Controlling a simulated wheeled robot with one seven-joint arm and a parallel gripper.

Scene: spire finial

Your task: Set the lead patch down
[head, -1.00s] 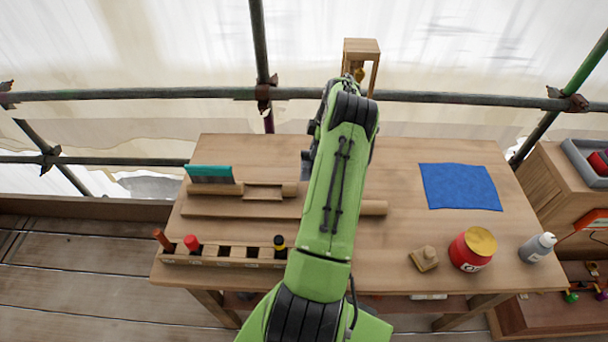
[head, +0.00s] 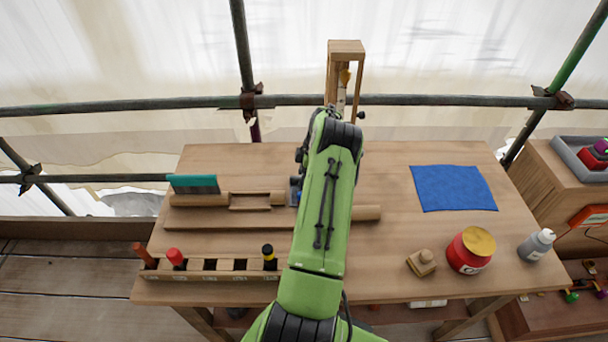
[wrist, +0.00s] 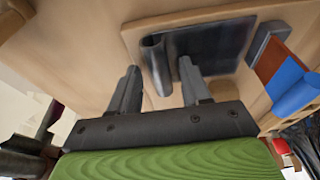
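The lead patch (wrist: 222,50) is a dark grey flat sheet in the wrist view, with an upturned or curled edge (wrist: 157,65) on its left. It appears to lie on a pale wooden board (wrist: 140,32). My gripper (wrist: 158,80) has its two fingers well apart, on either side of that curled edge in the picture. The right finger overlaps the sheet in the picture; I cannot tell whether it touches. Nothing is visibly clamped between the fingers. In the head view my arm hides the gripper's fingers and the patch.
On the workbench (head: 390,235) are a blue cloth (head: 452,188), a red pot (head: 470,250), a wooden block (head: 422,262), a grey bottle (head: 537,245) and a tool rack (head: 210,266). A teal-bladed tool (head: 194,184) lies left of my arm. A wooden frame (head: 346,48) rises behind.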

